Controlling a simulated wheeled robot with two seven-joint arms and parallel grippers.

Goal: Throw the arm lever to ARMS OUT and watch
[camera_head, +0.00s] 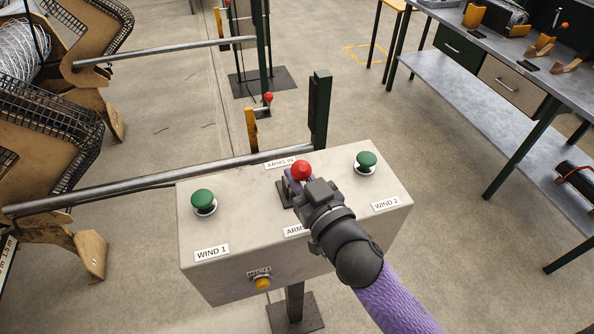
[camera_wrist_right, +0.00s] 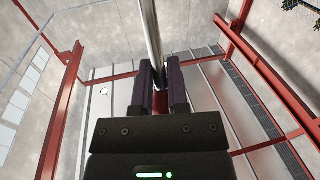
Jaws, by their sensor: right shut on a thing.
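The arm lever has a red ball knob (camera_head: 302,169) and stands in the middle of a grey control box (camera_head: 232,262). The knob shows close to the "ARMS IN" label (camera_head: 280,163) at the box's far edge. A second label (camera_head: 296,231), reading "ARMS", is partly covered by my right gripper. My right gripper (camera_head: 296,184) is shut on the lever just below the knob. In the right wrist view the two dark fingers (camera_wrist_right: 161,85) close around it, and a bright metal rod (camera_wrist_right: 151,30) rises between them. My left gripper is in neither view.
Green buttons marked WIND 1 (camera_head: 203,200) and WIND 2 (camera_head: 366,160) flank the lever. A yellow button (camera_head: 263,283) is on the box front. A metal rail (camera_head: 150,183) and wooden machine frames (camera_head: 50,150) lie left. A workbench (camera_head: 480,60) stands right, with open floor between.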

